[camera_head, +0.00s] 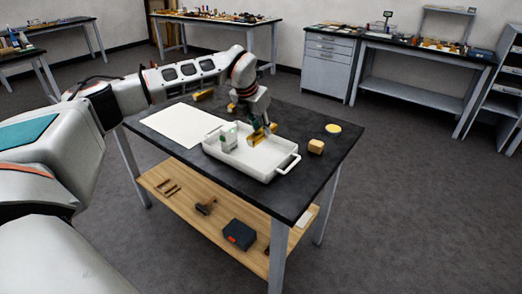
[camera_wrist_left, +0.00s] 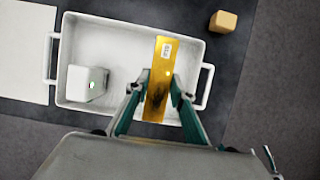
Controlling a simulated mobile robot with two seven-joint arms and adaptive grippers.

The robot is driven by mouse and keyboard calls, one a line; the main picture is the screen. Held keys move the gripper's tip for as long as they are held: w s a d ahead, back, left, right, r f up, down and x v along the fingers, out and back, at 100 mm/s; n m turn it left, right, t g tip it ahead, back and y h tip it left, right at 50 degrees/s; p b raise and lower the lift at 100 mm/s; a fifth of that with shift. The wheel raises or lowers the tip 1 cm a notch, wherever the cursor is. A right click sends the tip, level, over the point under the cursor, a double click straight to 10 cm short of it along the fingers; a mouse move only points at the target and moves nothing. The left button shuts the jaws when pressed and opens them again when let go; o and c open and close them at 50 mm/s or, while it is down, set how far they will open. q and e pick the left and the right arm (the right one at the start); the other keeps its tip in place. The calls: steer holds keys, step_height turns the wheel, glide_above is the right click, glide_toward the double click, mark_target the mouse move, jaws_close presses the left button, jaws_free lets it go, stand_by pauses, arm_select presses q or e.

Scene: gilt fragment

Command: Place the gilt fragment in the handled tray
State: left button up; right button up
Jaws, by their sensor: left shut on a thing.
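The gilt fragment (camera_wrist_left: 162,72) is a flat golden bar with a small white label at one end and a dark patch near the other. My left gripper (camera_wrist_left: 160,84) is shut on it, with one finger on each side. In the head view the gilt fragment (camera_head: 258,140) and my left gripper (camera_head: 262,130) are over the right part of the white handled tray (camera_head: 262,172). The wrist view shows the tray (camera_wrist_left: 120,30) beneath them. I cannot tell whether the fragment touches the tray floor. My right gripper is in neither view.
A white block-like item with a green light (camera_wrist_left: 88,84) stands in the tray's left part.

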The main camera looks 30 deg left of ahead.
arm_select(q)
steer(key=shift+f, duration=4.25)
steer(key=shift+f, duration=0.1)
steer(key=o, duration=1.1)
